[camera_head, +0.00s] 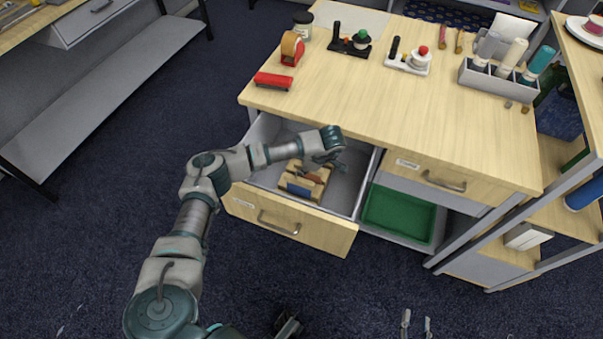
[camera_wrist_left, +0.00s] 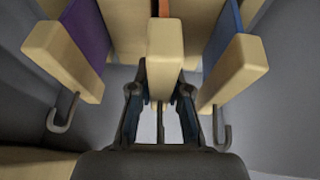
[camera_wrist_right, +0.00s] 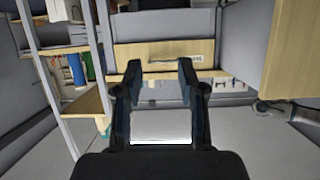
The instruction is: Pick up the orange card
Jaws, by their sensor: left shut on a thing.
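The orange card (camera_wrist_left: 163,8) shows only as a thin strip at the top of the left wrist view, above the middle wooden block (camera_wrist_left: 165,45). A purple card (camera_wrist_left: 85,35) and a blue card (camera_wrist_left: 223,38) stand at either side with their own wooden blocks. In the head view the wooden card rack (camera_head: 298,190) sits in an open drawer. My left gripper (camera_head: 327,162) reaches down over it. In the left wrist view its jaws (camera_wrist_left: 160,98) are shut at the middle block's end; its exact contact is hidden. My right gripper (camera_wrist_right: 160,72) is open and apparently empty.
The open drawer (camera_head: 302,228) juts from the wooden desk (camera_head: 400,120), its walls close around the left gripper. A green tray (camera_head: 400,214) lies to its right. A tape dispenser (camera_head: 292,49), a red stapler (camera_head: 273,81) and bottles (camera_head: 515,56) stand on the desk.

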